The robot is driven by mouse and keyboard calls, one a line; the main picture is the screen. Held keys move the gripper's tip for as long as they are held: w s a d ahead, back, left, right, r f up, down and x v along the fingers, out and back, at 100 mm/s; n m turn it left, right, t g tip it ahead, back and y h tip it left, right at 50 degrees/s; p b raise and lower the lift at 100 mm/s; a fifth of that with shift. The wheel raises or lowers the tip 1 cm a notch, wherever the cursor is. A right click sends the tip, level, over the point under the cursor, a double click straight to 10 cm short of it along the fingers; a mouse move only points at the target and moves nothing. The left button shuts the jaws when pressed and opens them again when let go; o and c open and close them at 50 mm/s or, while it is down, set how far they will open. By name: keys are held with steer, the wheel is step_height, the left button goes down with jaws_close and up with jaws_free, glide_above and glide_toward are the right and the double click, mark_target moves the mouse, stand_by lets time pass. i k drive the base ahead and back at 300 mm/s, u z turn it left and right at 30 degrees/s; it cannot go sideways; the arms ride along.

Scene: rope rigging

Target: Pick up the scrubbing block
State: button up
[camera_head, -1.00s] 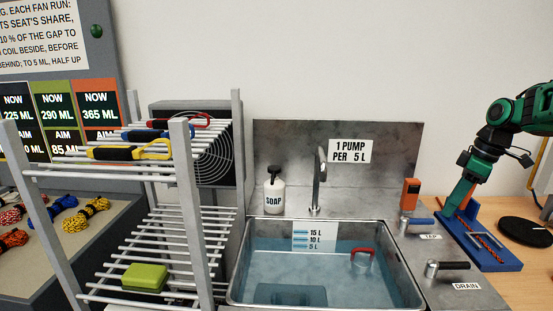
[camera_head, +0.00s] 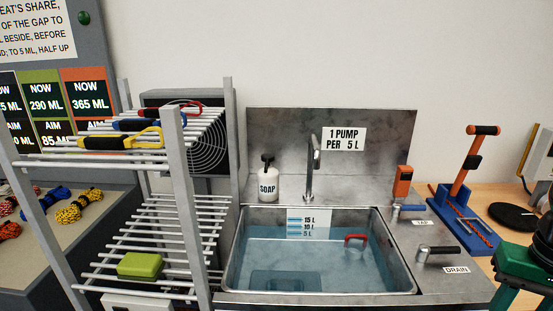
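A lime-green block (camera_head: 140,265), which looks like the scrubbing block, lies on the lower shelf of the metal rack (camera_head: 187,215) at the left. It lies flat across the bars, and nothing touches it from above. Green and black links of my arm show at the lower right edge. My gripper's fingers are not in view, so I cannot see whether they hold anything. The arm links are far to the right of the green block, with the sink between them.
The water-filled sink (camera_head: 228,287) has a red-handled item (camera_head: 355,240) in it. A soap bottle (camera_head: 268,185) and tap (camera_head: 312,165) stand behind. An orange-handled lever (camera_head: 466,160) stands on a blue base (camera_head: 470,235) at right. Several handled tools lie on the rack's top shelf.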

mark_target(134, 266)
steer(key=u, duration=1.4)
